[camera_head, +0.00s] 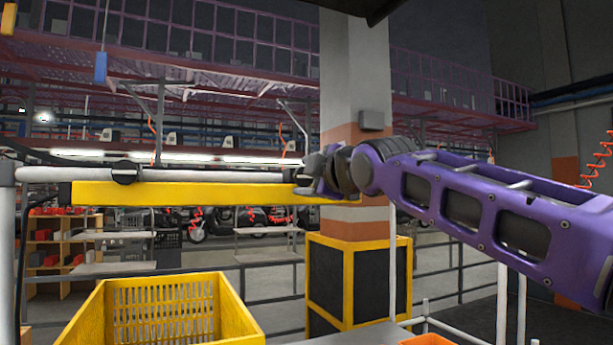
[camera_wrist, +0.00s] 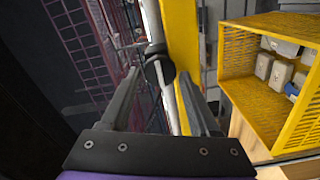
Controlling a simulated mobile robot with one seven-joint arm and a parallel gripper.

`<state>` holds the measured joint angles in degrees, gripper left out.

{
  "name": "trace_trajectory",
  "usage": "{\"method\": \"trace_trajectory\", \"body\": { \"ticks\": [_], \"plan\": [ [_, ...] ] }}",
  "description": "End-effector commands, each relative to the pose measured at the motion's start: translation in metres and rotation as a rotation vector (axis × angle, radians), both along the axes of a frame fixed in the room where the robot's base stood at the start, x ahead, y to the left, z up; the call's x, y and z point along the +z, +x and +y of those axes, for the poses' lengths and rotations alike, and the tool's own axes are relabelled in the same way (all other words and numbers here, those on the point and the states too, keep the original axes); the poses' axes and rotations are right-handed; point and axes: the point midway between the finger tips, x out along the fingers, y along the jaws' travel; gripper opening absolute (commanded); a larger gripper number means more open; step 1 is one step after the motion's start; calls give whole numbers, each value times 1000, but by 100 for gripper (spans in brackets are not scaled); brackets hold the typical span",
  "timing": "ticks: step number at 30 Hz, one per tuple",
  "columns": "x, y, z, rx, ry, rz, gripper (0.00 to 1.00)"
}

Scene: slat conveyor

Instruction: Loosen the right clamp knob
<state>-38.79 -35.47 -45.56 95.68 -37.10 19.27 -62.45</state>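A white pipe (camera_head: 210,174) runs level along a yellow bar (camera_head: 190,195). A black clamp knob (camera_head: 126,172) sits on the pipe toward the left. My gripper (camera_head: 310,178) is at the bar's right end, in front of the pipe, and hides any knob there in the head view. In the wrist view a round black knob (camera_wrist: 158,69) on the pipe lies between the tips of my gripper (camera_wrist: 158,78). The fingers are apart on either side of it. I cannot tell whether either finger touches it.
A yellow crate (camera_head: 170,310) stands below the bar. The wrist view shows light boxes (camera_wrist: 281,73) in it. A black panel box with a yellow frame (camera_head: 345,285) stands by the column (camera_head: 357,80). An orange bin edge (camera_head: 428,340) shows at the bottom right.

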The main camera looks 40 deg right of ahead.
Motion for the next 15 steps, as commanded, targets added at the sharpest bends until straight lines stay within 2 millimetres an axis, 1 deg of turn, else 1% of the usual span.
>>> {"method": "trace_trajectory", "body": {
  "ticks": [1, 2, 3, 11, 14, 15],
  "plan": [
    [0, 0, 0, 0, 0, 0, 73],
    [0, 0, 0, 0, 1, 0, 79],
    [0, 0, 0, 0, 1, 0, 80],
    [0, -1, 0, 0, 2, -1, 80],
    [0, -6, 1, 0, 3, -2, 80],
    [-1, -11, 1, -1, 4, -2, 80]
  ]
}}
